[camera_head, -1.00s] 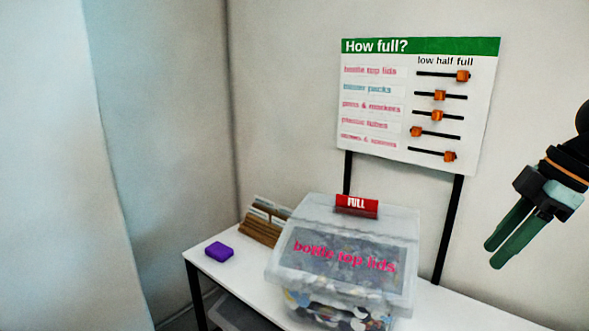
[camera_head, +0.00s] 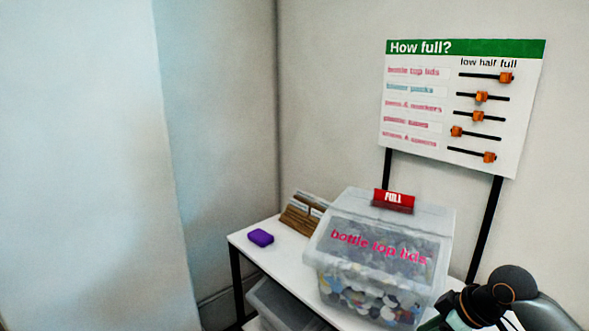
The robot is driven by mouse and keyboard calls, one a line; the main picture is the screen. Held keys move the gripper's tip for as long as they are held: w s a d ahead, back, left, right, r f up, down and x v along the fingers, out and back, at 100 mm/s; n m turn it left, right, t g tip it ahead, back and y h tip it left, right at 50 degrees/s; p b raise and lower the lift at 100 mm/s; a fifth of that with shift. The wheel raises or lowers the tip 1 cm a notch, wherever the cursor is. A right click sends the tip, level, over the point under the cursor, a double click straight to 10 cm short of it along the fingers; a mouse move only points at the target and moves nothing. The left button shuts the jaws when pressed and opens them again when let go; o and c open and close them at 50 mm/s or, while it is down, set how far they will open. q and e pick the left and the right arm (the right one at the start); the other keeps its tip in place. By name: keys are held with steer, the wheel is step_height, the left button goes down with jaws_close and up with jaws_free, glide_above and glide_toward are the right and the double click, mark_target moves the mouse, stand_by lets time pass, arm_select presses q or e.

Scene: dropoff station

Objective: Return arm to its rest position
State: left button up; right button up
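My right arm shows at the lower right of the head view, its black and orange wrist in front of the table's right part. Its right gripper (camera_head: 432,324) is mostly cut off by the lower edge; only a bit of green finger shows, so its opening cannot be made out. My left gripper is not in view. A clear lidded box (camera_head: 380,262) labelled "bottle top lids" stands on the white table (camera_head: 283,257), filled with mixed lids. A red FULL tag (camera_head: 394,200) stands on its lid.
A "How full?" board (camera_head: 425,120) with several orange sliders stands on black posts behind the box. A purple block (camera_head: 260,238) and a wooden card holder (camera_head: 303,212) are on the table's left part. A grey bin (camera_head: 285,305) sits below. Walls close in behind and left.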

steer(key=s+a+f+m+t, duration=0.15)
steer(key=s+a+f, duration=0.25)
steer(key=f, duration=0.5)
steer(key=s+a+f+m+t, duration=0.1)
steer(key=s+a+f+m, duration=0.15)
steer(key=a+f, duration=0.45)
steer(key=s+f+m+t, duration=0.1)
steer(key=s+f, duration=0.3)
steer(key=s, duration=0.3)
steer(key=s+f+m+t+h, duration=0.1)
steer(key=s+f, duration=0.3)
steer(key=s, duration=0.4)
steer(key=shift+a+h, duration=0.3)
steer(key=shift+a, duration=0.05)
steer(key=shift+s, duration=0.1)
